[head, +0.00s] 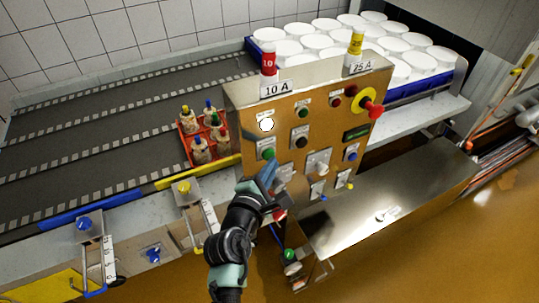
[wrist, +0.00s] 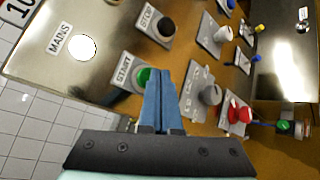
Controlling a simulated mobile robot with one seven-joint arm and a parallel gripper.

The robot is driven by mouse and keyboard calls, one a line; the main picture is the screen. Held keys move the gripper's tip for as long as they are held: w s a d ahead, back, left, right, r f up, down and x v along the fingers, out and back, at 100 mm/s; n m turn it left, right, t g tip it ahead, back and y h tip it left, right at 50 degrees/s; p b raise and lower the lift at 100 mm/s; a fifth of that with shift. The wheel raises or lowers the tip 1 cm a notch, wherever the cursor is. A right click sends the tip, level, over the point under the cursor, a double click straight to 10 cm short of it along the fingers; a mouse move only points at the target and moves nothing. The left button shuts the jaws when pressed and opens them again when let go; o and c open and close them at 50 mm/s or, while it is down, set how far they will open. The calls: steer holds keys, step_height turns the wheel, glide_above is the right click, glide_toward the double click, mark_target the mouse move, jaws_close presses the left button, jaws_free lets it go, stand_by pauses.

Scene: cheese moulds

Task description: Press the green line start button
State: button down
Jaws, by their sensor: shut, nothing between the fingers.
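The green start button (head: 268,153) is on the lower left of the control panel (head: 245,103). In the wrist view the green button (wrist: 143,76) sits beside a label reading START. My gripper (head: 269,168) is just below the button in the head view, with its blue fingers shut and empty. In the wrist view the closed fingertips (wrist: 162,74) overlap the right edge of the button and hide part of it. I cannot tell whether they touch it.
A black STOP button (wrist: 164,27) is near the start button. A white round MAINS lamp (head: 266,124), switches and a red emergency knob (head: 372,107) share the panel. A red crate of bottles (head: 183,150) stands on the conveyor to the left. White tubs fill a blue tray (head: 420,88) behind.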

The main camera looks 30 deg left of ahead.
steer(key=shift+w+a, duration=0.3)
steer(key=shift+a, duration=0.1)
stand_by(0.4)
stand_by(0.4)
steer(key=shift+s+d+p, duration=0.45)
steer(key=shift+s+d, duration=0.15)
steer(key=shift+d, duration=0.15)
steer(key=s+d+p, duration=0.1)
steer(key=d, duration=0.1)
steer(key=s+d+p, duration=0.2)
stand_by(0.9)
